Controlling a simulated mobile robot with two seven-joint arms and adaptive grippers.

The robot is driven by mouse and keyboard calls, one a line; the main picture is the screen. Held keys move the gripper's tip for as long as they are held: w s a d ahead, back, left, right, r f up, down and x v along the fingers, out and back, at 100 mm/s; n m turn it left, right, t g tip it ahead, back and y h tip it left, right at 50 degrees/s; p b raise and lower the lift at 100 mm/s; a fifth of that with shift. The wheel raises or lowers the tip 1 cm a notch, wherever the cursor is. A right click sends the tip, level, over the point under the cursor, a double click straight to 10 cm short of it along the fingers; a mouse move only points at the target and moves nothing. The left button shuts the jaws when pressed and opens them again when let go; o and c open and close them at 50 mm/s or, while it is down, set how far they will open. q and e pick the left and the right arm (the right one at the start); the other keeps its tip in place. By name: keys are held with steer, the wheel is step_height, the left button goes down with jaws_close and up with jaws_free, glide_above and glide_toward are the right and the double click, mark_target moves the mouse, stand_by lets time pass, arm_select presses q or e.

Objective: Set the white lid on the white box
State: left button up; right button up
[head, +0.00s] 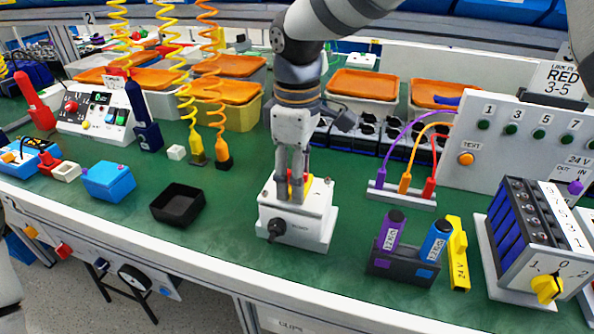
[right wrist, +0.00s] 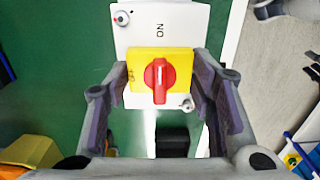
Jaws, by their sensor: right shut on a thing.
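My right gripper (head: 297,182) points straight down and is shut on the yellow plate around the red knob (right wrist: 159,80) of the white lid (right wrist: 190,22). In the right wrist view, the gripper (right wrist: 162,84) has one finger on each side of this plate. The white box (head: 308,230) stands on the green bench top directly under the lid, with a black round fitting on its front. The lid lies over the box top in the head view; I cannot tell if a thin gap is left. The box interior is hidden.
An empty black tray (head: 178,205) lies left of the box. A dark holder (head: 398,264) with purple and blue pieces stands to its right. A rail with coloured cables (head: 402,196) and a white panel (head: 490,155) stand farther right. Yellow and orange coiled cords hang behind.

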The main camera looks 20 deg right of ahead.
steer(key=shift+f, duration=0.4)
steer(key=o, duration=1.3)
step_height(320, 180, up, 12)
